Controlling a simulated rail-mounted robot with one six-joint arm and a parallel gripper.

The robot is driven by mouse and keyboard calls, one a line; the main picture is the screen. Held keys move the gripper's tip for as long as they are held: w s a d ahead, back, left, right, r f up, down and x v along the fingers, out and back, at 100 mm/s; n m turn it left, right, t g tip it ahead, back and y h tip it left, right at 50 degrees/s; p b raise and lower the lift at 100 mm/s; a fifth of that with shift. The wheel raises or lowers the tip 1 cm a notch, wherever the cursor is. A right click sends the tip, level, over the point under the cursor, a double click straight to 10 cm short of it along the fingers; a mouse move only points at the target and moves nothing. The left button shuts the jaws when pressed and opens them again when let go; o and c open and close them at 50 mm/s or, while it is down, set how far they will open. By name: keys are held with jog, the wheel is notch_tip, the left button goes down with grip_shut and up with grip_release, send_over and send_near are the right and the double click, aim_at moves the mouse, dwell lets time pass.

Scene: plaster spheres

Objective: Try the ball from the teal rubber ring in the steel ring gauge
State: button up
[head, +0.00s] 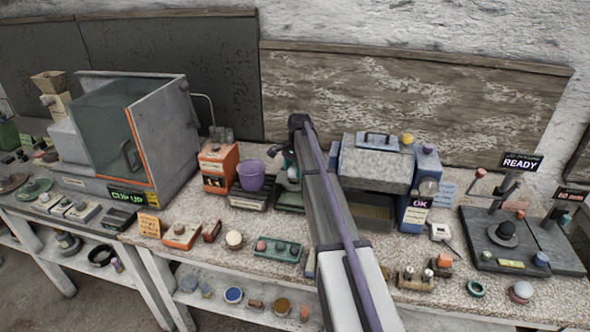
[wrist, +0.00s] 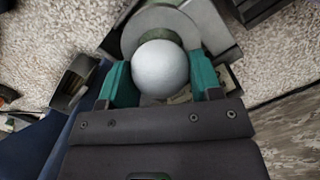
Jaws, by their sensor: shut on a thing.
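My gripper (wrist: 160,82) is shut on a pale grey-white ball (wrist: 160,68), with a teal finger on each side of it. In the head view the ball (head: 293,173) shows small beside my arm, at the back middle of the bench, and my gripper (head: 288,170) is partly hidden. In the wrist view a flat grey disc or ring (wrist: 133,37) with a greenish centre lies just beyond the ball; I cannot tell whether they touch or whether it is the steel ring gauge. A teal ring (head: 475,288) lies at the front right, with no ball on it.
A purple bucket (head: 251,175) stands left of my gripper, by an orange box (head: 217,168). A grey-topped machine (head: 375,165) and a blue "OK" unit (head: 419,200) stand to the right. Black boards with stands (head: 483,253) are farther right. Small balls and holders line the front.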

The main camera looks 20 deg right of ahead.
jog(key=shift+f+b, duration=1.15)
jog(key=shift+f, duration=0.1)
jog(key=o, duration=1.2)
jog(key=shift+c, duration=0.2)
jog(key=shift+r, duration=0.15)
notch_tip(320, 180, up, 4)
jog(key=p, duration=0.4)
